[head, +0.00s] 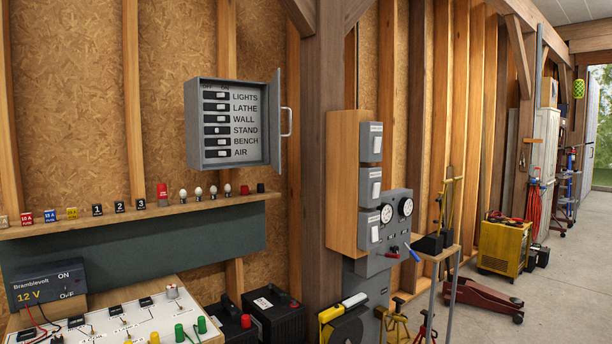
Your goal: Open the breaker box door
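The breaker box (193,125) is a grey metal box on the wall left of the wooden post. Its door (274,125) stands open, swung out on the right side, with a pale handle (287,122) on it. Inside, several black switches (217,118) sit in a column, labelled LIGHTS, LATHE, WALL, STAND, BENCH and AIR. Neither of my grippers shows in the head view.
A shelf (150,211) with fuses, numbered blocks and bulbs runs below the box. Under it are a Bramblevolt power supply (45,284) and a white switch panel (110,322). A thick wooden post (321,170) and grey electrical boxes (371,185) stand to the right.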

